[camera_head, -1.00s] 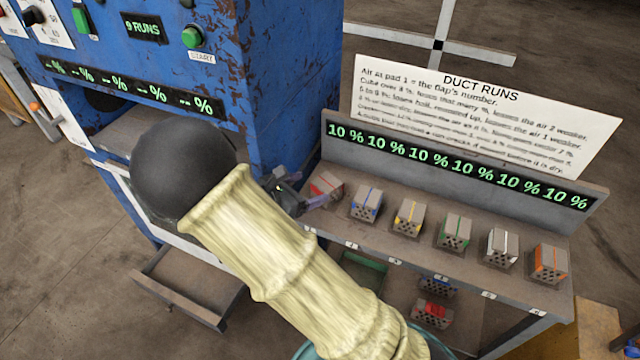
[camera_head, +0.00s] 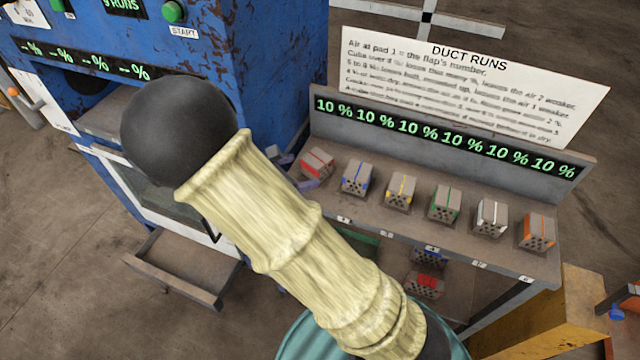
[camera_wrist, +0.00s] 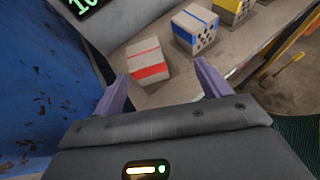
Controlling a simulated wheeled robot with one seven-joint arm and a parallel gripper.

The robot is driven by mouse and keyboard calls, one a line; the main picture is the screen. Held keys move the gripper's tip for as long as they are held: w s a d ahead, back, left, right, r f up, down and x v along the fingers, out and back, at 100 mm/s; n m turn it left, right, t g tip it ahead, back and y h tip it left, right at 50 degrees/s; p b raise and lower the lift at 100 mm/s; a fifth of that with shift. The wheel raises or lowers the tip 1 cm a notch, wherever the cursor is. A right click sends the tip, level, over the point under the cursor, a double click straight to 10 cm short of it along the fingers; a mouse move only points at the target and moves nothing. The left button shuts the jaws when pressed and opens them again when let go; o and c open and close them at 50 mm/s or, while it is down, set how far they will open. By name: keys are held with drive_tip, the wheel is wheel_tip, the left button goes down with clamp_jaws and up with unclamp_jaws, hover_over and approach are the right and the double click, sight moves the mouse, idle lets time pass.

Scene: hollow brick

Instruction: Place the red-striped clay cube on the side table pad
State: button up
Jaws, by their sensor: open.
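The red-striped clay cube (camera_head: 317,163) is grey with holes and stands at the left end of a row of striped cubes on a grey shelf. In the wrist view the red-striped cube (camera_wrist: 149,62) lies ahead of my gripper (camera_wrist: 163,70), roughly between the lines of its two purple fingers. The fingers are apart and hold nothing. I cannot tell how far the tips are from the cube. In the head view my gripper (camera_head: 298,172) is mostly hidden behind my arm, with bits of purple finger showing beside the cube. I cannot make out the side table pad.
Blue-, yellow-, green-, white- and orange-striped cubes stand to the right, the blue-striped cube (camera_head: 357,177) nearest. A display panel (camera_head: 440,135) rises behind the row. A rusty blue machine (camera_head: 270,70) stands at left, with an open drawer (camera_head: 185,265) below. A wooden table (camera_head: 565,320) is at lower right.

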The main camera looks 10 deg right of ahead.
drive_tip(key=s+d+m+g, duration=0.1)
drive_tip(key=s+d+m+g+y, duration=0.1)
drive_tip(key=m, duration=0.1)
drive_tip(key=s+d+m+g, duration=0.1)
drive_tip(key=s+d, duration=0.1)
drive_tip(key=shift+f+y, duration=0.4)
drive_tip(key=s+d+r+m+y, duration=0.1)
drive_tip(key=s+m+y, duration=0.3)
drive_tip(key=m, duration=0.5)
drive_tip(key=s+d+r+m+y, duration=0.2)
drive_tip(key=s+m+y, duration=0.3)
drive_tip(key=m, duration=0.4)
drive_tip(key=shift+s+r+m, duration=0.2)
drive_tip(key=shift+r+m, duration=0.2)
drive_tip(key=shift+r, duration=0.15)
drive_tip(key=shift+d, duration=0.1)
